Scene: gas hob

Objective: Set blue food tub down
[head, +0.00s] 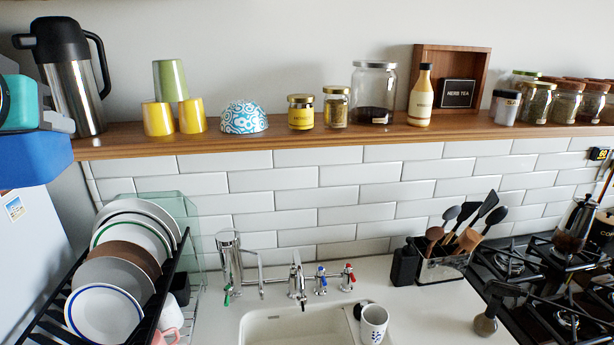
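A blue tub (32,160) is at the far left, cut off by the picture's edge, above a white appliance-like surface and close to the left end of the wooden shelf. My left gripper (50,108) shows only in part just above the tub, as grey and teal pieces at the left edge. Its fingertips are not clear, so I cannot tell whether it grips the tub. I also cannot tell whether the tub rests on what is below it. My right gripper is not in view.
The wooden shelf (290,135) holds a steel flask (72,85), cups, a bowl and jars. Below the tub stands a white panel (25,240). A dish rack with plates (105,305), the sink (295,325), a utensil holder (440,268) and the gas hob (540,290) fill the counter.

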